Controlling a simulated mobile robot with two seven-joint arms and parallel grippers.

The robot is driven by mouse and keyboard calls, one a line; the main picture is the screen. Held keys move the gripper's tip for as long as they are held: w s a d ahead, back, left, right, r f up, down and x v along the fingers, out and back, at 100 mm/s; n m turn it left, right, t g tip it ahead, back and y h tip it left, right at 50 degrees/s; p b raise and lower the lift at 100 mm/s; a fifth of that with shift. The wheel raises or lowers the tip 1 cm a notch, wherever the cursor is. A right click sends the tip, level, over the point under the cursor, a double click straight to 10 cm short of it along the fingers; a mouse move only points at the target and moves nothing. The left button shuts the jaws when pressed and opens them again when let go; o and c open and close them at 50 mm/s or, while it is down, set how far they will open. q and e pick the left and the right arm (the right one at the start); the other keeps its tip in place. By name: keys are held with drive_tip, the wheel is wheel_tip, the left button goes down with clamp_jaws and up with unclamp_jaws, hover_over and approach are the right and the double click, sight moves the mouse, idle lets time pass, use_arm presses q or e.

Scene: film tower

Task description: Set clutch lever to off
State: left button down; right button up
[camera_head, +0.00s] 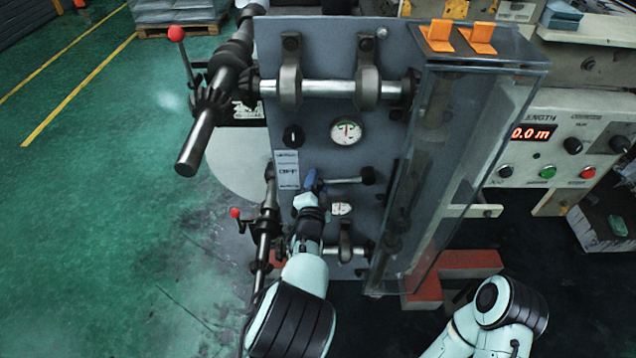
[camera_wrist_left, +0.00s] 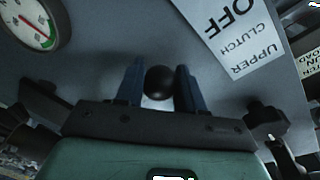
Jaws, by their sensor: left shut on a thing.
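My left gripper (camera_head: 312,182) reaches up to the grey machine panel, just right of the white clutch label (camera_head: 286,170). In the left wrist view its blue fingers (camera_wrist_left: 158,85) are shut around a round black lever knob (camera_wrist_left: 159,83), which stands out in front of the panel. The label shows upside down there (camera_wrist_left: 233,40), with "UPPER CLUTCH" and "OFF" readable. The lever's shaft is hidden behind the knob and gripper, so its setting cannot be told. My right gripper is out of view; only part of that arm shows at the lower right.
A rod with a black end (camera_head: 368,175) juts out close on the right. A clear guard (camera_head: 470,150) stands farther right. Red-knobbed levers (camera_head: 176,34) flank the left.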

use_arm(q)
drive_tip(key=shift+a+r, duration=0.1)
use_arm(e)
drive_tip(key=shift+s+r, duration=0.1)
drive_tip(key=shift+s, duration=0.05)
use_arm(q)
drive_tip(key=c, duration=0.7)
unclamp_jaws()
drive_tip(key=shift+c, duration=0.2)
drive_tip(key=shift+s, duration=0.1)
drive_tip(key=s+a+p, duration=0.1)
drive_tip(key=s, duration=1.2)
drive_tip(key=shift+a+r+p, duration=0.2)
drive_tip(key=shift+r+p, duration=0.15)
drive_tip(key=shift+r, duration=0.1)
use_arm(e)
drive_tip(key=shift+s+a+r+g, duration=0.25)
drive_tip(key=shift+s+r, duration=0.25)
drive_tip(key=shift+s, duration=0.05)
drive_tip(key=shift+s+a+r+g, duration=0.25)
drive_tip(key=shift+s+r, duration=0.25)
